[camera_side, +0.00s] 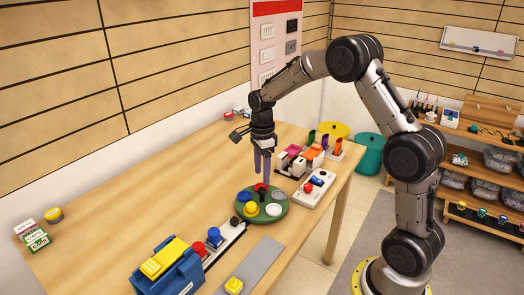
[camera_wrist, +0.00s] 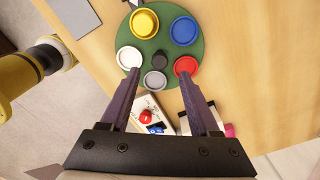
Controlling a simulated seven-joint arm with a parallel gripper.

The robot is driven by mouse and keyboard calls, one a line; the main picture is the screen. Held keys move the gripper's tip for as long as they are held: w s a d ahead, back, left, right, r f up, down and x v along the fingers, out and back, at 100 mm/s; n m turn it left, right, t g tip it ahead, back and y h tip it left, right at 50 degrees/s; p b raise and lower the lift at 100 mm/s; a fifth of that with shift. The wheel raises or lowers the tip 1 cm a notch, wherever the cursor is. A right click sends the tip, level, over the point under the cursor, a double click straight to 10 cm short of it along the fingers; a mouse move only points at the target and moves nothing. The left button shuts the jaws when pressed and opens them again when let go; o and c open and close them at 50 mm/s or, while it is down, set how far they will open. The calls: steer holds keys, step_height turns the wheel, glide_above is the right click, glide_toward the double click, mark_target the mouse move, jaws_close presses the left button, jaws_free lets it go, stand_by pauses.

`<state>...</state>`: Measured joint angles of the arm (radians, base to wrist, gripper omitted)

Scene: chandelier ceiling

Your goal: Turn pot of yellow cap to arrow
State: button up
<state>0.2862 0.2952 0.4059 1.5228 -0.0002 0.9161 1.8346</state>
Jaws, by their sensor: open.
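A round green turntable (camera_side: 282,215) stands on the wooden table and carries several capped pots around a dark centre knob (camera_wrist: 158,61). The yellow-capped pot (camera_side: 250,209) is at its front left in the side view and at the top of the disc in the wrist view (camera_wrist: 144,23). Blue (camera_wrist: 184,30), red (camera_wrist: 186,66), white (camera_wrist: 130,58) and grey (camera_wrist: 155,80) pots share the disc. A small white, dark-edged piece (camera_wrist: 131,4) at the disc's top edge may be the arrow; it is cut off. My gripper (camera_side: 262,178) is open, pointing down above the disc, holding nothing.
A white box with a red button (camera_side: 309,187) stands right of the turntable. A strip with blue and red knobs (camera_side: 214,238) and a blue-yellow box (camera_side: 168,268) stand at front left. Coloured blocks (camera_side: 300,158) stand behind. The table's left is mostly clear.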

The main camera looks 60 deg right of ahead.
step_height(320, 180, up, 9)
steer(key=shift+f, duration=0.15)
stand_by(0.4)
step_height(320, 180, up, 10)
steer(key=n+t, duration=0.2)
glide_above(262, 189)
steer(key=s+a, duration=0.4)
steer(key=a, duration=0.1)
steer(key=s+a+r+n+t, duration=0.25)
steer(key=s+a+n, duration=0.25)
steer(key=s, duration=0.5)
steer(key=s+a+f+n, duration=0.1)
steer(key=s+f+n, duration=0.2)
steer(key=s+n, duration=0.3)
steer(key=s+a+f+n+t, duration=0.1)
steer(key=s+f+n, duration=0.2)
steer(key=s+n, duration=0.3)
steer(key=shift+a+f+n, duration=0.2)
steer(key=shift+f+n, duration=0.1)
steer(key=shift+n, duration=2.4)
